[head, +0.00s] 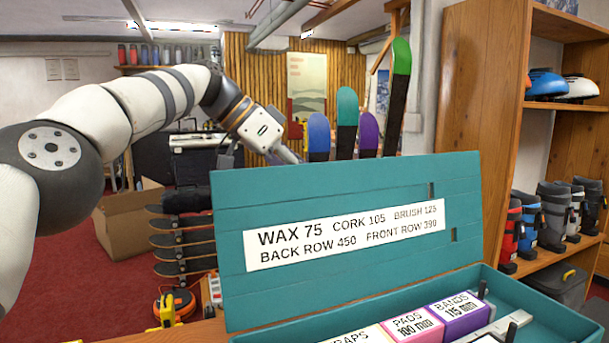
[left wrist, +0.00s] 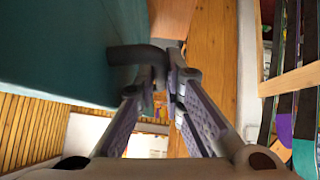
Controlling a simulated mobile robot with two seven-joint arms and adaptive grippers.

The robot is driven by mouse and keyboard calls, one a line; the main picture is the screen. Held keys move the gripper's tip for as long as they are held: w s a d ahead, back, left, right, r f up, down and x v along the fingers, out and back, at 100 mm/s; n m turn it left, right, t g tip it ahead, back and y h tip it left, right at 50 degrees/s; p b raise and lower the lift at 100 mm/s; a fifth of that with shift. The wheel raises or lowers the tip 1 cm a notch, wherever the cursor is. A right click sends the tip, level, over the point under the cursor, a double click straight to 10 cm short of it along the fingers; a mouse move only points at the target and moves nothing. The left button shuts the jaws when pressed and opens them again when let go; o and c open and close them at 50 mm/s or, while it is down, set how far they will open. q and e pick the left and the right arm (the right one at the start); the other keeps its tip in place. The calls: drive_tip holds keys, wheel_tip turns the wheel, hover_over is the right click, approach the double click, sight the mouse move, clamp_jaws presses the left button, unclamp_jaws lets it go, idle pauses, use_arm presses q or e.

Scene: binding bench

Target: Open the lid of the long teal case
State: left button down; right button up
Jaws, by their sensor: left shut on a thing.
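The long teal case (head: 555,322) stands at the lower right of the head view. Its teal lid (head: 340,195) is raised and leans back, its inner face with a white label (head: 345,234) towards me. My left gripper (head: 288,156) reaches down behind the lid's top edge, which hides the fingertips there. In the left wrist view the left gripper (left wrist: 165,80) is shut on a dark grey handle (left wrist: 134,54) beside the lid's teal outer face (left wrist: 60,50). My right gripper is in neither view.
Inside the case are small boxes, one marked PADS (head: 412,325) and one marked BANDS (head: 458,313). Upright skis (head: 347,120) stand behind the lid. A wooden shelf (head: 550,140) with boots is at the right. A cardboard box (head: 130,220) sits on the red floor.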

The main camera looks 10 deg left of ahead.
use_arm(q)
drive_tip(key=shift+a+f, duration=0.1)
drive_tip(key=shift+f, duration=0.05)
drive_tip(key=c, duration=2)
unclamp_jaws()
drive_tip(key=shift+s, duration=0.1)
drive_tip(key=shift+o, duration=0.2)
drive_tip(key=shift+a, duration=0.1)
drive_tip(key=shift+a+r, duration=0.1)
drive_tip(key=shift+r, duration=0.15)
drive_tip(key=s+a+r, duration=0.1)
drive_tip(key=s+a, duration=0.5)
drive_tip(key=a, duration=0.6)
drive_tip(key=shift+a+r, duration=0.3)
drive_tip(key=shift+r, duration=0.05)
drive_tip(key=shift+s, duration=0.1)
